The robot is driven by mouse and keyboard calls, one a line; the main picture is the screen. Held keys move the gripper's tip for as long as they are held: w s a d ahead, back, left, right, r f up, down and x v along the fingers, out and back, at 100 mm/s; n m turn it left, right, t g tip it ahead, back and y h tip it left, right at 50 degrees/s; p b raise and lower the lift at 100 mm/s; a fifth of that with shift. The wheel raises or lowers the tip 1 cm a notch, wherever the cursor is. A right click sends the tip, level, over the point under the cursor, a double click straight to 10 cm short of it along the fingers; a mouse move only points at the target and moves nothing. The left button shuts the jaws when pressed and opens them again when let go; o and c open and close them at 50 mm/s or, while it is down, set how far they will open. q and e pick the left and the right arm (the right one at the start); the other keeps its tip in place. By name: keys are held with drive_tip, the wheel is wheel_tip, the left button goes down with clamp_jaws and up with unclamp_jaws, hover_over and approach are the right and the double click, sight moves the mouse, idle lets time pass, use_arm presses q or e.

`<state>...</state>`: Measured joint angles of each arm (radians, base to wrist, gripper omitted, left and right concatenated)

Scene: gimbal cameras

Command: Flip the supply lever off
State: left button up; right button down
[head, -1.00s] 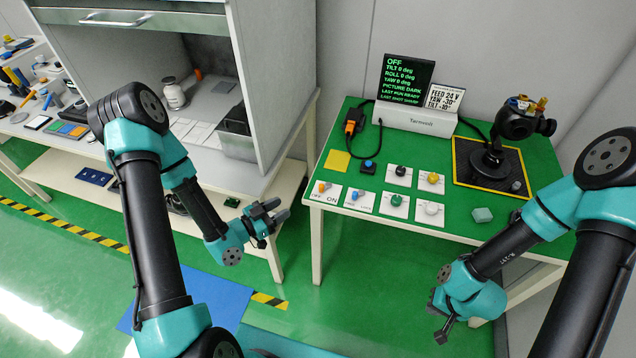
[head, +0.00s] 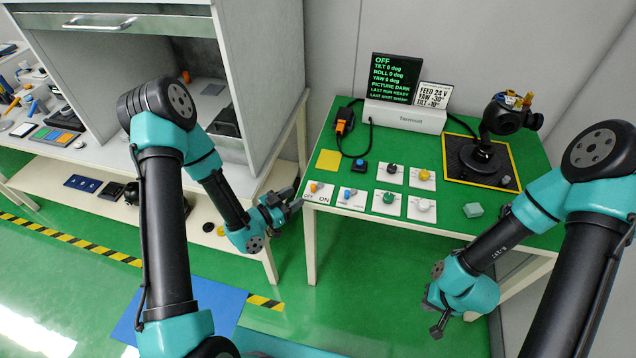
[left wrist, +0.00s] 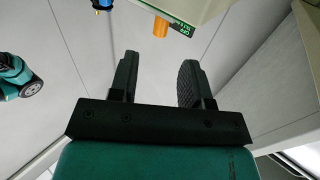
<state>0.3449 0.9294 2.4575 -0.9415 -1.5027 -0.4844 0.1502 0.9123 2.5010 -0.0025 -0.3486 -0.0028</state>
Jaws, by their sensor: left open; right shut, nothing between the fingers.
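The supply lever (head: 316,187) has an orange knob and stands on a white plate marked OFF and ON, at the green table's front left corner. Its exact tilt is too small to tell. My left gripper (head: 291,198) is open and empty, just left of this plate, near the table's corner. In the left wrist view its two fingers (left wrist: 158,75) are apart with nothing between them; an orange cylinder (left wrist: 160,27), probably the lever's knob, shows beyond them. My right gripper (head: 436,325) is shut and empty, in front of the table.
A blue-knob lever (head: 347,194) stands right of the supply lever, with several round knobs beyond. The display (head: 396,78) reads OFF. A gimbal camera (head: 508,116) stands at the back right. The grey cabinet (head: 262,70) is close to my left arm.

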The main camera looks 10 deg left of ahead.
sight(318, 188)
use_arm(q)
drive_tip(key=x, duration=0.9)
drive_tip(key=shift+w+d, duration=0.25)
drive_tip(key=shift+w, duration=0.1)
clamp_jaws()
